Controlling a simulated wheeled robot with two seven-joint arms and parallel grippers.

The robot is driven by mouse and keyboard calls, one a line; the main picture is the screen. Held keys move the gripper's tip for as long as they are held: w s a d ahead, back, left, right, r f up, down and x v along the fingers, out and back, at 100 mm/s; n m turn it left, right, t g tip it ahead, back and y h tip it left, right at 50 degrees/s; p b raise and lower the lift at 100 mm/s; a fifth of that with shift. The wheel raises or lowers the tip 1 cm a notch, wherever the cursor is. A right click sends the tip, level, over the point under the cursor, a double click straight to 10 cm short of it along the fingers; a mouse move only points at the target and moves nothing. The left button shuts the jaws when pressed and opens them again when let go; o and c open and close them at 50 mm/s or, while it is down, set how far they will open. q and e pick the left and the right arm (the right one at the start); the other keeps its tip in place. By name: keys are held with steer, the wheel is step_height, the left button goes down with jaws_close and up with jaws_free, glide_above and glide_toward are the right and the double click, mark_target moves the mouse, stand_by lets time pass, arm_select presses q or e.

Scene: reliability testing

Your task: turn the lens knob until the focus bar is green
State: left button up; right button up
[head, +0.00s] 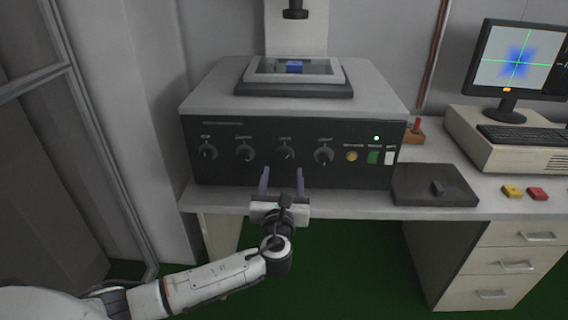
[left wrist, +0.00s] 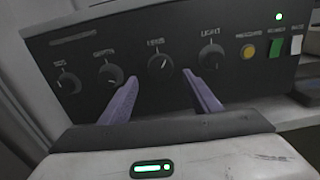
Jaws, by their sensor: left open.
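The lens knob (head: 285,152) is the third dark round knob from the left on the black front panel. It also shows in the left wrist view (left wrist: 160,65), ahead of and between my fingertips, with its white pointer tilted to the upper right. My left gripper (head: 282,171) is open and empty, its two purple fingers pointing at the panel just below the knob. In the left wrist view the fingers (left wrist: 160,77) stand to either side of the knob, apart from it. The monitor (head: 516,58) shows a blue blot with a green cross; a small orange mark (head: 507,90) lies under it. My right gripper is out of view.
A yellow button (head: 351,156), a green switch (head: 373,157) and a white switch (head: 390,157) are to the right. A dark pad (head: 465,190) lies on the desk.

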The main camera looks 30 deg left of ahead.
mark_target(284, 160)
arm_select(q)
steer(key=x, duration=0.6)
steer(key=shift+w+a, duration=0.15)
steer(key=shift+w, duration=0.15)
steer(key=shift+f, duration=0.1)
steer(key=c, duration=1.1)
